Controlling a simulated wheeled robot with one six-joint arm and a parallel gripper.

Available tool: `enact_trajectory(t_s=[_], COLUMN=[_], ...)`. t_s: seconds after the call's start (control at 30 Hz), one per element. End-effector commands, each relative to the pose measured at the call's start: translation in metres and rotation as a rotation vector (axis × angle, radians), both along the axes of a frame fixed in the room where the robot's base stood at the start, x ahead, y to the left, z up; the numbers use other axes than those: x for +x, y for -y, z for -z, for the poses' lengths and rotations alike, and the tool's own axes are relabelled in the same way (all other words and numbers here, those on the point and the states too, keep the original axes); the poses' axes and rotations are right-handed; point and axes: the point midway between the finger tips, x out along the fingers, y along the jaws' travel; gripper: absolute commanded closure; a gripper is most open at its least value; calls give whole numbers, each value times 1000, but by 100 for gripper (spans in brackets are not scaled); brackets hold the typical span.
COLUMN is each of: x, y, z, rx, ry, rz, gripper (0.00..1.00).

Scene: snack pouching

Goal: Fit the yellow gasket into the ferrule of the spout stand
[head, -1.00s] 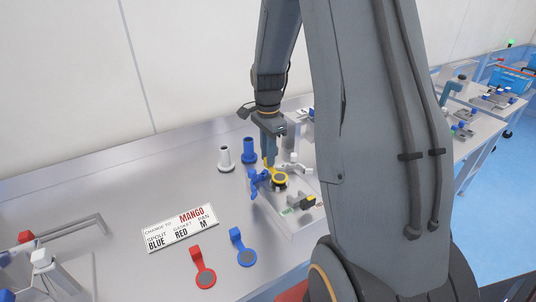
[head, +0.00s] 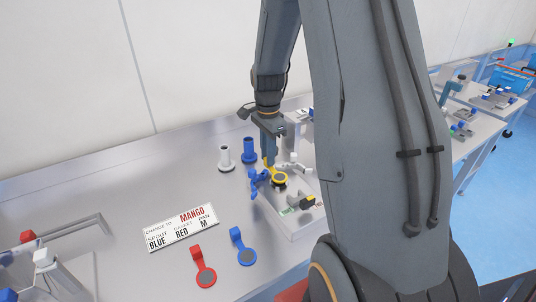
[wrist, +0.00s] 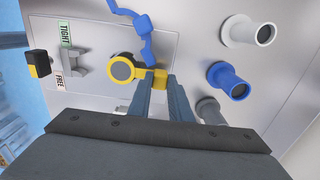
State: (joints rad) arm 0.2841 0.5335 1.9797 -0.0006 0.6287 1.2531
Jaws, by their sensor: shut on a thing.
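The yellow gasket (head: 279,180) is a ring with a dark grey centre and a tab. It lies at the spout stand (head: 284,228), a pale metal block. In the wrist view the gasket's ring (wrist: 113,76) is left of my gripper (wrist: 159,80), whose fingers are shut on the tab. My gripper (head: 269,163) points down in the head view. The ferrule is hidden under or behind the ring; I cannot tell whether the ring is seated. A blue clamp-like piece (head: 259,181) sits right beside the gasket.
Red (head: 204,275) and blue (head: 244,252) gaskets lie in front. A lever (wrist: 72,68) sits between TIGHT and FREE labels.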

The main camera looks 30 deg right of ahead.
Motion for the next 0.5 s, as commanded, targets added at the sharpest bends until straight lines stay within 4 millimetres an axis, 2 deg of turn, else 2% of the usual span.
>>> enact_trajectory(t_s=[0.5], x=[0], y=[0], z=[9], rx=[0], ry=[0], rz=[0], gripper=[100])
